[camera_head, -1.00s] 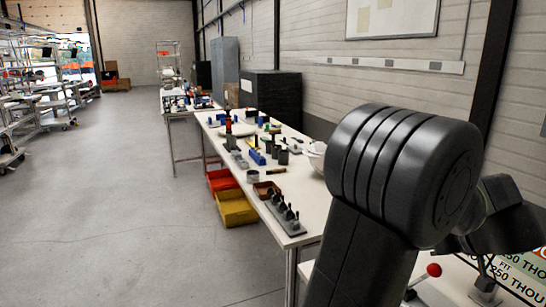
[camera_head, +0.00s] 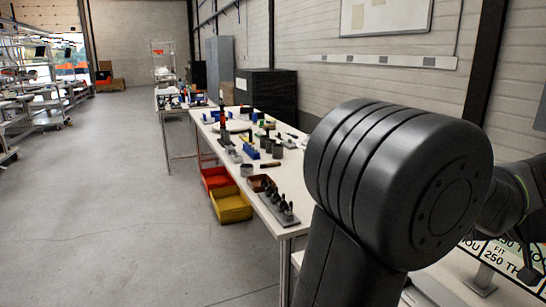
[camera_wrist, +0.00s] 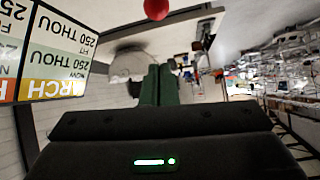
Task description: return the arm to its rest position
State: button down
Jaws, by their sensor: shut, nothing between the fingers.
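My gripper (camera_wrist: 160,85) shows in the wrist view with its two dark green fingers together and nothing held between them. The wrist picture is turned over, with the sign's text upside down. In the head view my dark, ribbed arm joint fills the right foreground, and my forearm runs off the right edge. My gripper's fingers are not visible in the head view.
A sign with "250 THOU" panels (camera_head: 489,262) stands close to my arm at the right; it also shows in the wrist view (camera_wrist: 52,52). A red ball (camera_wrist: 157,9) is near the fingers. A long white workbench (camera_head: 282,228) holds several parts, with a yellow bin (camera_head: 231,207) below. Grey floor at left is clear.

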jog(key=w+a+f+g+h+p, duration=0.2)
jog(key=w+a+f+g+p, duration=0.1)
jog(key=w+p, duration=0.5)
jog(key=w+a+f+g+h+p, duration=0.1)
jog(key=w+a+f+g+p, duration=0.3)
jog(key=w+p, duration=0.4)
jog(key=shift+w+f+g+h+p, duration=0.45)
jog(key=shift+g+p, duration=0.85)
jog(key=shift+p, duration=1.45)
jog(key=shift+s, duration=0.15)
